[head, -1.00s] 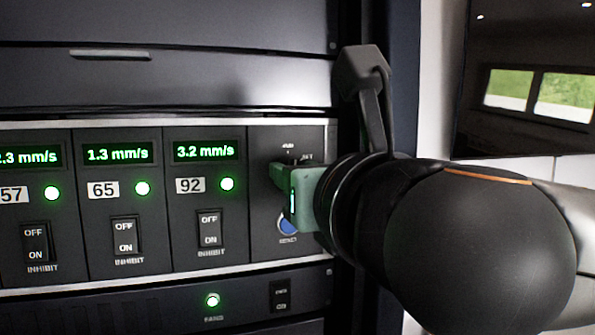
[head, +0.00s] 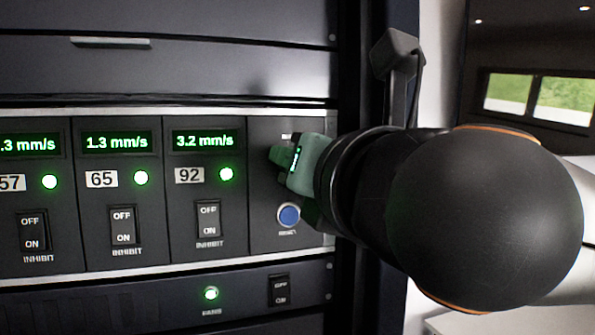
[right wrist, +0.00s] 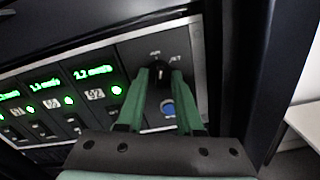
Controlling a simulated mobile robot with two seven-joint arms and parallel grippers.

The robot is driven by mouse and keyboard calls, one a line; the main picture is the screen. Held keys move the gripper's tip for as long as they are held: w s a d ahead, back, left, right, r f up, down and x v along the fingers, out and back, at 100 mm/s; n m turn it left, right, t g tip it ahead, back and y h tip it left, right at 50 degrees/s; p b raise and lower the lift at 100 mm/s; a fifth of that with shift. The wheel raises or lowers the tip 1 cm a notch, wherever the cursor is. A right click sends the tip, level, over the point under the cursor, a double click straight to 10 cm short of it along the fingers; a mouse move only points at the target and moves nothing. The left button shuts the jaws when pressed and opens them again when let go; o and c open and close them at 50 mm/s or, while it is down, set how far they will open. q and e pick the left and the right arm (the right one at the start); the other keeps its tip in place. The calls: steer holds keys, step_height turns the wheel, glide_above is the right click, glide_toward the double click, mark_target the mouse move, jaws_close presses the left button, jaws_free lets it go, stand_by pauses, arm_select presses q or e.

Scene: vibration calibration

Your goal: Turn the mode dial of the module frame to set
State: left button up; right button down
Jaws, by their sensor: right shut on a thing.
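The mode dial (right wrist: 160,70) is a small black knob on the right-hand panel of the module frame (head: 262,235). In the right wrist view it sits between the green fingertips of my right gripper (right wrist: 160,80), which is shut on it. Two small white labels show above the dial there, the right one seeming to read SET. In the head view my right gripper (head: 287,160) reaches in from the right, tilted, and its fingers hide the dial. The dial's exact pointer angle is hard to make out. My left gripper is not in view.
A blue reset button (head: 289,215) is just below the fingers. To the left are modules with green readouts, lit lamps and inhibit switches (head: 208,222). A fans switch (head: 279,291) is below. The dark rack post (head: 352,70) stands close to my right arm.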

steer(key=shift+f+m+b, duration=0.1)
steer(key=shift+m+b, duration=1.7)
steer(key=shift+m, duration=2.3)
steer(key=c, duration=0.6)
jaws_free()
steer(key=shift+o, duration=0.2)
